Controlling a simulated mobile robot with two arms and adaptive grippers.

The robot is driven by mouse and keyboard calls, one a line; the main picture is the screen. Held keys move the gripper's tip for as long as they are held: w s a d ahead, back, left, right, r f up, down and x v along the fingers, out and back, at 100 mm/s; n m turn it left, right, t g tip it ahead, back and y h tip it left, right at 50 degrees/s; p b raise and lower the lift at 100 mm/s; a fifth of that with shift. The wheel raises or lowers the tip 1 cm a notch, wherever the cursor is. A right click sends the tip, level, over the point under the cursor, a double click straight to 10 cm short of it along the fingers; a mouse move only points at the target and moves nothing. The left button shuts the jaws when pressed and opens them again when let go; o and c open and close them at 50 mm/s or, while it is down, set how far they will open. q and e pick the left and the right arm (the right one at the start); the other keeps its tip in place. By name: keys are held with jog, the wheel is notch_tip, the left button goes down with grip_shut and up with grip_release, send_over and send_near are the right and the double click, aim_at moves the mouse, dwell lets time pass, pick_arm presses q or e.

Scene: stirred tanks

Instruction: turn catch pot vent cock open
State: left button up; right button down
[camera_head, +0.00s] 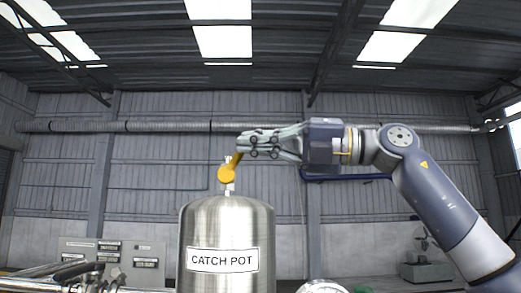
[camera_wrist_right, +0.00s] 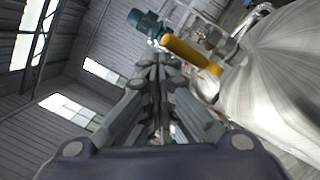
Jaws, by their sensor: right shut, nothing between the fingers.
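The steel catch pot (camera_head: 227,225) stands upright, with a white label on its front. Its vent cock has a yellow-orange handle (camera_head: 227,174) above the pot's top, slanting up and to the right. In the right wrist view the handle (camera_wrist_right: 190,53) runs slantwise close to the fingertips, and the pot (camera_wrist_right: 285,80) fills the right side. My right gripper (camera_head: 241,143) reaches in from the right, level, its fingertips at the handle's upper end. It is shut with nothing held, and its fingers (camera_wrist_right: 157,66) lie together. Whether they touch the handle I cannot tell.
A grey panel with dark labels (camera_head: 112,253) stands at the lower left, with pipes in front. A teal fitting (camera_wrist_right: 145,22) sits beyond the handle in the wrist view.

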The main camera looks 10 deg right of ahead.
jog(key=shift+w+a+r+h, duration=0.15)
jog(key=shift+a+r, duration=0.15)
jog(key=shift+a, duration=0.15)
jog(key=shift+w+a+r+h, duration=0.15)
jog(key=shift+a+r, duration=0.15)
jog(key=shift+a, duration=0.15)
jog(key=shift+d+f, duration=0.1)
jog(key=shift+f, duration=0.05)
dwell(0.9)
